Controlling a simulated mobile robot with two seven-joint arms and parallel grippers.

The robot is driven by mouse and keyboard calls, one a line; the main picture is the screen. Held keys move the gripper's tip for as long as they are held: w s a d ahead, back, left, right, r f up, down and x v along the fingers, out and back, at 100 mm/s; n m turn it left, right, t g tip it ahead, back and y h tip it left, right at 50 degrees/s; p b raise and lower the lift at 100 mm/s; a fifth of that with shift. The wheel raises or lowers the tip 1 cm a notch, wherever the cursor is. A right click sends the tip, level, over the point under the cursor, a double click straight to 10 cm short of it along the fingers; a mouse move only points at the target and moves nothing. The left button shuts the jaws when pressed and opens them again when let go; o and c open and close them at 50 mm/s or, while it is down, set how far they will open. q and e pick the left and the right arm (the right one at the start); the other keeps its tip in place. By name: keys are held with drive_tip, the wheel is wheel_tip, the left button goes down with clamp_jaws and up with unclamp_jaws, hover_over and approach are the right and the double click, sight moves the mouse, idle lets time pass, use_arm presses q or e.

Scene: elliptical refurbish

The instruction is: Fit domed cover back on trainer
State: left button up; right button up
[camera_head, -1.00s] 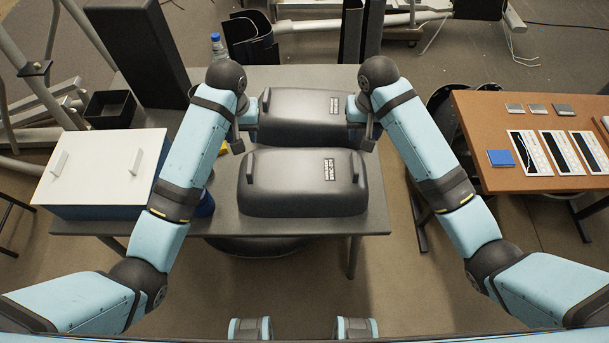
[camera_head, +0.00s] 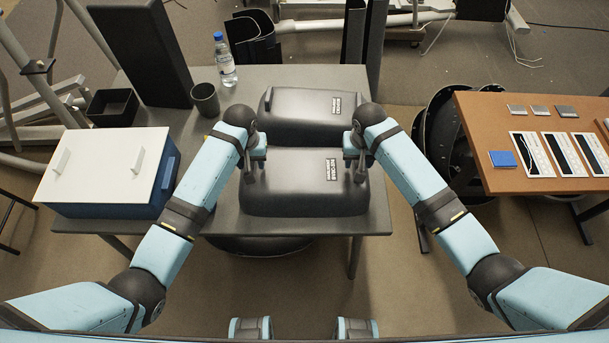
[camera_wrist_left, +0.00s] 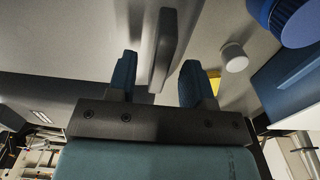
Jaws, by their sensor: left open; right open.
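Two dark grey domed shapes with small labels stand on the grey table: a front domed cover (camera_head: 303,198) and a similar rear domed body (camera_head: 306,108). I cannot tell whether the rear one is the trainer. My left gripper (camera_head: 251,172) is open at the left end of the front cover. In the left wrist view its blue-padded fingers (camera_wrist_left: 160,84) stand apart on either side of the grey handle (camera_wrist_left: 168,45). My right gripper (camera_head: 358,168) is open at the cover's right end. Its fingertips and the right handle are partly hidden.
A white-lidded blue box (camera_head: 105,165) stands on the left. A dark cup (camera_head: 205,100), a water bottle (camera_head: 225,62) and a black column (camera_head: 145,55) stand behind it. A brown table (camera_head: 535,140) with flat panels is at the right, across a gap.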

use_arm(q)
drive_tip(key=shift+f, duration=0.85)
use_arm(e)
drive_tip(key=shift+f, duration=0.85)
use_arm(q)
clamp_jaws()
use_arm(e)
clamp_jaws()
